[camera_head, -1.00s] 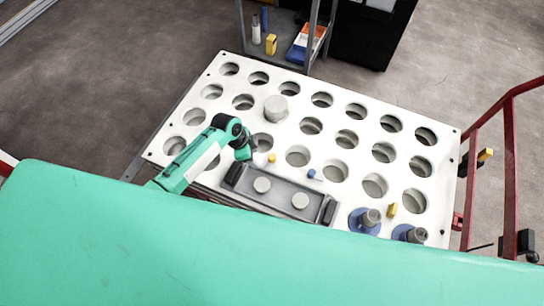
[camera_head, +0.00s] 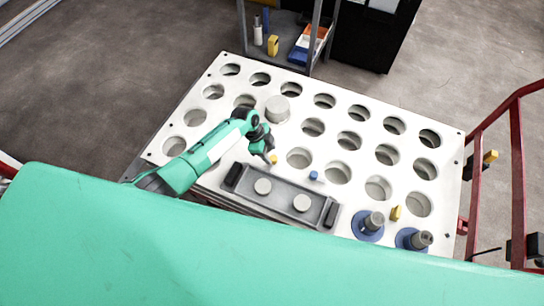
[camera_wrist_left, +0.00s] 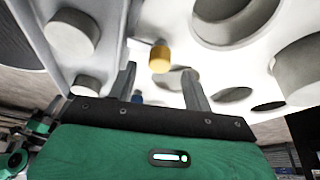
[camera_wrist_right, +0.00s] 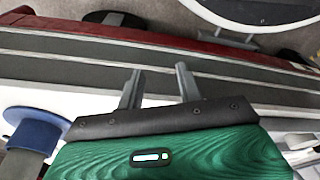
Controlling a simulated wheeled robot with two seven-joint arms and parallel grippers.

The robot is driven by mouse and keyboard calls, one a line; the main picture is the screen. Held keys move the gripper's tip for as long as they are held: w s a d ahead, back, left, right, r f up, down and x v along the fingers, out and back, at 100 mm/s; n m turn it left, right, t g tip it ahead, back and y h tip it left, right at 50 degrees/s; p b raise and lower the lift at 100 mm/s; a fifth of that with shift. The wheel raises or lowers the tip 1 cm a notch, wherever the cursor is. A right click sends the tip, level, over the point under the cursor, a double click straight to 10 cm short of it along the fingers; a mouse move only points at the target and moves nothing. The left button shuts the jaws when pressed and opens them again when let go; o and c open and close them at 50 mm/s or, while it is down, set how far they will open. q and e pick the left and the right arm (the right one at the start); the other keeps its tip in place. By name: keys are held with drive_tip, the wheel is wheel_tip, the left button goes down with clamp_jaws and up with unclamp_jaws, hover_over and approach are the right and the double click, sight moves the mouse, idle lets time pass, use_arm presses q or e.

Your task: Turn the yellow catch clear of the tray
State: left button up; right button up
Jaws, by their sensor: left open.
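The grey tray (camera_head: 282,196) lies on the near part of the white plate, with two round light pegs in it. A small yellow catch (camera_head: 273,159) stands by the tray's far edge; it also shows in the left wrist view (camera_wrist_left: 159,57). My left gripper (camera_head: 268,157) is open and points down close to the catch. In the left wrist view the catch appears between and just beyond my two fingertips (camera_wrist_left: 159,68); I cannot tell whether they touch it. My right gripper (camera_wrist_right: 158,70) is open and empty in the right wrist view, and is out of the head view.
A small blue piece (camera_head: 313,175) is by the tray's far edge, right of the catch. A pale cylinder (camera_head: 277,108) stands on the hole-filled white plate (camera_head: 225,165). Another yellow piece (camera_head: 396,213) and two blue-based posts (camera_head: 371,223) are at the right. A red rail (camera_head: 517,170) borders the right.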

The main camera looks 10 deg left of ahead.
sight(273, 157)
use_arm(q)
drive_tip(key=shift+x, duration=1.65)
use_arm(e)
drive_tip(key=shift+w+a+r, duration=0.1)
drive_tip(key=shift+w+r, duration=0.1)
drive_tip(key=shift+r, duration=0.7)
use_arm(q)
drive_tip(key=c, duration=1)
drive_tip(key=shift+o, duration=0.2)
